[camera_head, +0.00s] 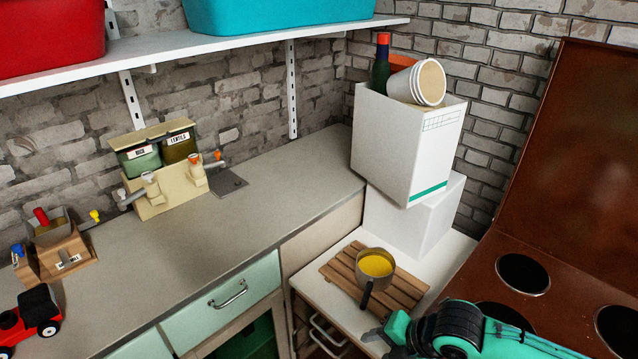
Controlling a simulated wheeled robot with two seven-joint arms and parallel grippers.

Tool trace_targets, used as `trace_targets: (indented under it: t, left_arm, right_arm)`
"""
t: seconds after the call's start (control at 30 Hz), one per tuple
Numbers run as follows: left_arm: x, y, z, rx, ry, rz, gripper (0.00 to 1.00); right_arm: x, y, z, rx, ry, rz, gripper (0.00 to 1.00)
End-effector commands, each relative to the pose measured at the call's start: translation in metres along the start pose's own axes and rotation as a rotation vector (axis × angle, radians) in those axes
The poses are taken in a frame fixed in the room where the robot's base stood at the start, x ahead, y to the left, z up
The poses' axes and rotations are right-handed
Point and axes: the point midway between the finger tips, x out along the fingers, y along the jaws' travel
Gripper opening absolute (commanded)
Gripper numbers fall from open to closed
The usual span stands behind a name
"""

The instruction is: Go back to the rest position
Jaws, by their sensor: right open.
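My right gripper (377,336) is at the bottom of the head view, at the end of my teal and black arm that comes in from the lower right. Its grey fingers are open and nothing shows between them. It is in front of a small pan (362,258) with yellow contents, apart from it. The pan's dark handle points down toward the gripper. The pan rests on a slatted wooden board (408,290) on a white surface (318,287). My left gripper is not in view.
A brown stove (466,285) with black burners and a raised lid stands at the right. White boxes (400,140) are stacked behind the board, with a bottle and cups on top. The grey counter (270,215) at the left is clear in its middle. A shelf hangs above.

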Motion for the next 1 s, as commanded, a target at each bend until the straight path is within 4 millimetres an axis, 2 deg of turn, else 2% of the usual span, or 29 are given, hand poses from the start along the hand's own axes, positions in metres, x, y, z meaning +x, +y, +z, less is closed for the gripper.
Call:
trace_targets:
  t: [0.37,0.47,0.63,0.83,1.0]
  left_arm:
    - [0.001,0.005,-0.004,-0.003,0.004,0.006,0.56]
    - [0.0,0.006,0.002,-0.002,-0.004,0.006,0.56]
    - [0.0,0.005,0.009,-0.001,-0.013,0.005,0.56]
    - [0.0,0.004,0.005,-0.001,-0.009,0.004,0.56]
    - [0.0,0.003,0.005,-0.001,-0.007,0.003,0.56]
  right_arm:
    - [0.008,0.009,-0.029,0.229,-0.005,0.044,0.46]
    - [0.01,0.011,-0.038,0.334,-0.01,0.061,0.46]
    - [0.01,0.008,-0.053,0.621,-0.034,0.095,0.46]
    - [0.004,-0.015,-0.06,1.059,-0.102,0.122,0.46]
    - [-0.006,-0.056,-0.062,1.462,-0.204,0.123,0.46]
